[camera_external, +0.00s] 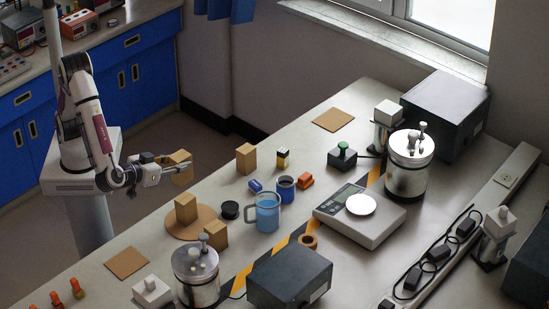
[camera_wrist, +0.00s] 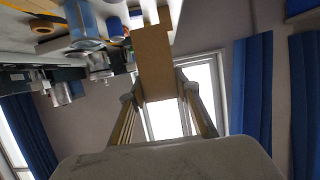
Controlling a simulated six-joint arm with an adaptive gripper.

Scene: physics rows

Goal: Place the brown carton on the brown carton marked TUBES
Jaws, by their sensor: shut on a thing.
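My gripper (camera_external: 172,169) is shut on a brown carton (camera_external: 181,161) and holds it in the air, left of the bench's edge. In the wrist view the held carton (camera_wrist: 154,62) sits between the two fingers. Three other brown cartons stand on the bench: one at the back (camera_external: 246,159), one (camera_external: 186,208) on a round brown board (camera_external: 180,232), and one (camera_external: 215,236) at the board's right edge. No lettering is readable on any of them, so I cannot tell which is marked TUBES.
A blue mug (camera_external: 267,214), a black lens-like cylinder (camera_external: 229,210) and a dark blue cup (camera_external: 286,190) stand near the cartons. A steel canister (camera_external: 196,280) is in front. A scale (camera_external: 350,222) is to the right. Bare bench lies left of the back carton.

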